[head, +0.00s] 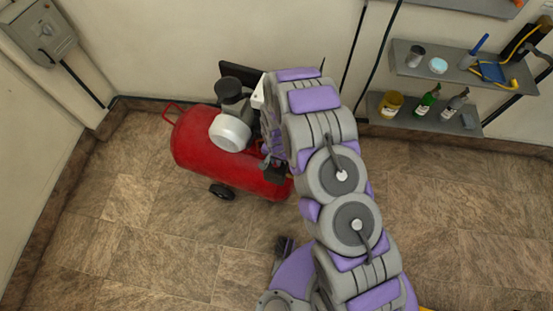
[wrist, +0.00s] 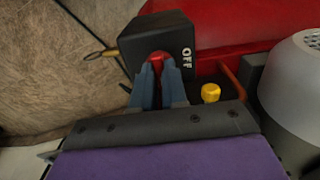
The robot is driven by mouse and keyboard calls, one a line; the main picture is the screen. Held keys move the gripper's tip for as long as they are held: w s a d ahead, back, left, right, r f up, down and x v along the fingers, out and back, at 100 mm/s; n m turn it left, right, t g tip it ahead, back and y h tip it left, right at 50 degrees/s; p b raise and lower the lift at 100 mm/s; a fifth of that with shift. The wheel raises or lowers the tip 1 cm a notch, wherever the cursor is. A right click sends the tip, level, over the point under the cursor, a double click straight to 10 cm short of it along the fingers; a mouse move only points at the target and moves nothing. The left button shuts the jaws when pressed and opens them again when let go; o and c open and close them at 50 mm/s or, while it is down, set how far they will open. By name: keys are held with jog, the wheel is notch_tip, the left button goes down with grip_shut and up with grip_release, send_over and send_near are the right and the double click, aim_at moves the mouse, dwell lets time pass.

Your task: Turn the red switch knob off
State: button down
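The red switch knob (wrist: 157,58) sits on the face of a black switch box (wrist: 158,33) in the wrist view. White letters "OFF" are printed to the right of the knob. My gripper (wrist: 158,70) has its two grey-blue fingertips close together on the knob, one on each side, and they hide its lower part. In the head view my gripper (head: 275,170) is at the right end of the red compressor (head: 200,150). The knob cannot be made out there.
A yellow knob (wrist: 211,92) and a grey cylinder (wrist: 298,95) are right of my gripper in the wrist view. Wall shelves (head: 400,57) with bottles stand at the right. The floor around the compressor is clear.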

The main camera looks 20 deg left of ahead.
dwell(0.5)
jog(key=n+p, duration=0.1)
jog(key=n, duration=0.3)
jog(key=shift+s+n, duration=0.1)
jog(key=shift+n, duration=0.3)
jog(key=n, duration=0.4)
jog(key=shift+f, duration=0.1)
jog(key=n+b, duration=0.1)
jog(key=n, duration=0.4)
jog(key=shift+n+b, duration=0.55)
jog(key=shift+n, duration=1.65)
jog(key=c, duration=1.2)
grip_release()
jog(key=shift+o, duration=0.2)
